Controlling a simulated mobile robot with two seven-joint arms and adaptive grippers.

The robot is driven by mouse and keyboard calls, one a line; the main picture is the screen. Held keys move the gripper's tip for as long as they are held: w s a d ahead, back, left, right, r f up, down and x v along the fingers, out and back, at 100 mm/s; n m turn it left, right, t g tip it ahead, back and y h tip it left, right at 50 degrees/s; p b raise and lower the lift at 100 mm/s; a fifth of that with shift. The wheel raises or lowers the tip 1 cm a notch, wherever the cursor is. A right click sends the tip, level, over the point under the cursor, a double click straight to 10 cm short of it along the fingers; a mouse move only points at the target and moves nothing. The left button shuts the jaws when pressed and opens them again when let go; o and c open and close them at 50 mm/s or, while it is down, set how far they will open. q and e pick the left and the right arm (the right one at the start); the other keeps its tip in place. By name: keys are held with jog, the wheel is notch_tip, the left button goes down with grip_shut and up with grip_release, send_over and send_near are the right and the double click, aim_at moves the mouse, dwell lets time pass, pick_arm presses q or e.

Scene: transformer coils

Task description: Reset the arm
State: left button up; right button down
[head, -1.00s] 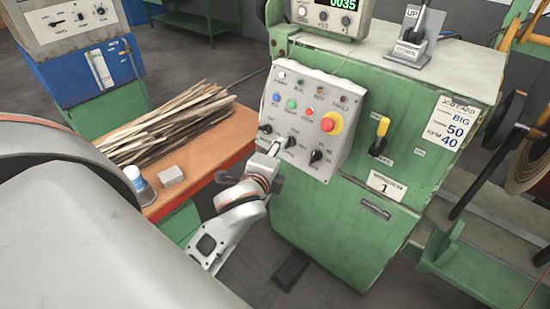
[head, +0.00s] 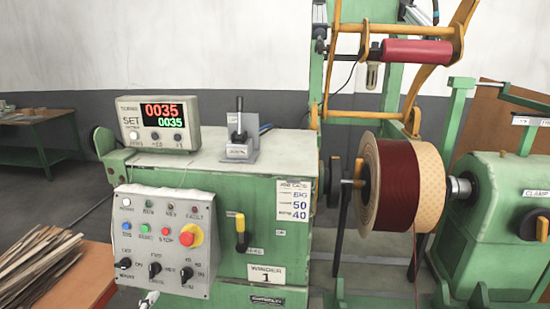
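Only a small whitish tip, which looks like part of my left gripper (head: 149,299), shows at the bottom edge, below the control panel (head: 207,245). The rest of that arm is out of the picture, and whether the gripper is open or holds anything cannot be told. My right gripper is not in view. The green winder cabinet (head: 262,225) carries the panel, with several knobs and a red stop button (head: 187,238). A counter box (head: 160,125) on top reads 0035 in red and 0035 in green.
A lever box (head: 240,138) stands on the cabinet top. A yellow-handled lever (head: 240,232) is on its front. A coil (head: 395,190) of dark red wire sits at the right, beside a green clamp stand (head: 500,215). An orange-topped table (head: 95,280) with wooden strips is at the lower left.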

pick_arm(q)
jog(key=s+d+f+n+h, duration=0.1)
jog(key=s+d+f+n, duration=0.1)
jog(key=s+f, duration=0.3)
jog(key=s+d+f+n+g+h, duration=0.1)
jog(key=s+f+n, duration=0.4)
jog(key=f, duration=0.6)
jog(key=s+d+f+n+g+h, duration=0.1)
jog(key=s+d+f+n+h, duration=0.2)
jog(key=s+d+f, duration=0.2)
notch_tip(320, 180, down, 3)
jog(key=shift+d+f, duration=0.1)
jog(key=shift+d, duration=0.1)
jog(key=shift+w, duration=0.1)
